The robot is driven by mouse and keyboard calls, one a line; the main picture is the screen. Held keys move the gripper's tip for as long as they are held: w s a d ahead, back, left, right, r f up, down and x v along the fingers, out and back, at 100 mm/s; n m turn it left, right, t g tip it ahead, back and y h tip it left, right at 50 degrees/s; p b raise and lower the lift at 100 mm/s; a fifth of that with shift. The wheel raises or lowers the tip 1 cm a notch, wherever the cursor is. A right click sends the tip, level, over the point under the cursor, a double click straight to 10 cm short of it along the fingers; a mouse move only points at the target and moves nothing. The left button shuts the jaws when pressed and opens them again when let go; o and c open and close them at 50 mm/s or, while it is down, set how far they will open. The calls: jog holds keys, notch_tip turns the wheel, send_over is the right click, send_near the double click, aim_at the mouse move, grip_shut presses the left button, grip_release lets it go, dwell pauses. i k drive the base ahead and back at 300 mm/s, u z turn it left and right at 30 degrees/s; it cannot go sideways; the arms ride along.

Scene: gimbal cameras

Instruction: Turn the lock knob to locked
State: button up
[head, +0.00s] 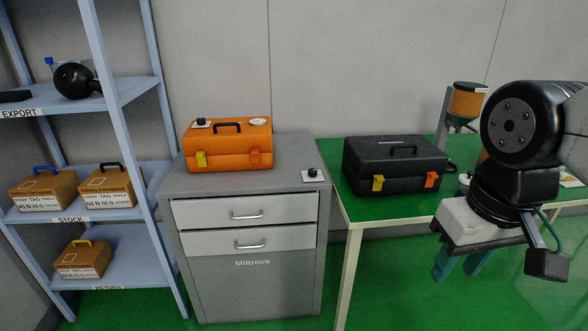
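A small black knob on a white plate (311,174) sits at the right front corner of the grey cabinet's top. Another black knob on a white plate (201,122) is on top of the orange case (228,148). Any lock markings are too small to read, so I cannot tell which is the lock knob or how either is set. My gripper (457,270) hangs at the right with its teal fingers pointing down. The fingers appear apart, with nothing seen between them. It is well to the right of both knobs and touches neither.
The grey cabinet (255,285) has two white drawers, both looking shut. A black case (395,166) stands on the green table (352,212) beside it. A shelf rack (120,100) with boxes stands at the left. The cabinet top is mostly clear around the right knob.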

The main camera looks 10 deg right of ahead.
aim_at(312, 172)
jog(key=u, duration=0.3)
jog(key=i, duration=1.2)
jog(key=z, duration=0.4)
